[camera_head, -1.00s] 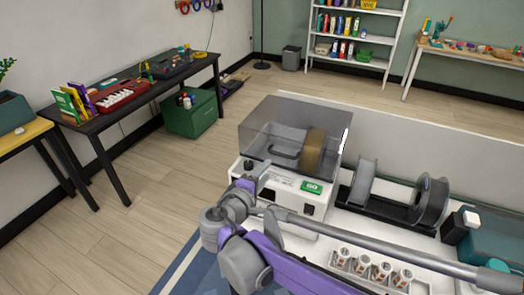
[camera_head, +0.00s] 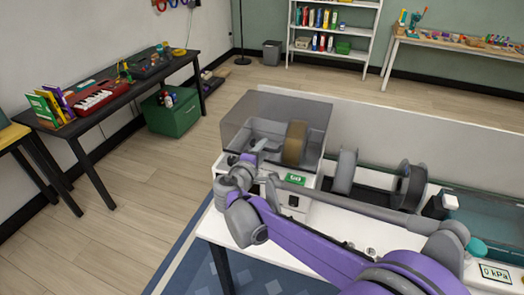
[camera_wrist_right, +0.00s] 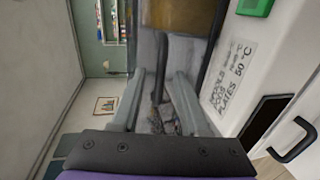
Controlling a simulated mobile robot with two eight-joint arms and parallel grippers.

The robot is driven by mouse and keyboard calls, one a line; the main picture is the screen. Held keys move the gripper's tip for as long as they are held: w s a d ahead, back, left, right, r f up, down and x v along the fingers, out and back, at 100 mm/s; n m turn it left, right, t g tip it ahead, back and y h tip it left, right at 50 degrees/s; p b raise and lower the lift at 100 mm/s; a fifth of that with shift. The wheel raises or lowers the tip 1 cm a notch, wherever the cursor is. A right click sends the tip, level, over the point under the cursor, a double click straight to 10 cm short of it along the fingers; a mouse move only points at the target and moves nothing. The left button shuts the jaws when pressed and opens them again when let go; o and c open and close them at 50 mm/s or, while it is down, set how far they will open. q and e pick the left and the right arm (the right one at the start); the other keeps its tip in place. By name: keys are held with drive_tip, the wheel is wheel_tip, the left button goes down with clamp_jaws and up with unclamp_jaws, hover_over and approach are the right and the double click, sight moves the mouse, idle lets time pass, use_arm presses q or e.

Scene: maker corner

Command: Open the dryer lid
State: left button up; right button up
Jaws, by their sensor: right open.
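The dryer (camera_head: 232,168) is a white box with a smoky see-through lid (camera_head: 284,107) on top, which looks closed. A tan spool (camera_head: 295,143) shows through the lid. My right gripper (camera_head: 259,147) is at the lid's front left, partly hidden behind my own wrist. In the right wrist view its fingers (camera_wrist_right: 158,100) are open, with a dark handle bar (camera_wrist_right: 161,68) between them. I cannot tell whether either finger touches the bar. The dryer's white front with its printed label (camera_wrist_right: 232,75) fills the right side there. My left gripper is not in view.
Grey spools (camera_head: 346,171) stand on the bench right of the dryer, near a teal see-through box (camera_head: 485,215). A low white panel (camera_head: 430,142) runs behind. My right arm crosses over the bench front. Floor left of the bench is clear.

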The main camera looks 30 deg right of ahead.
clamp_jaws()
idle(1.3)
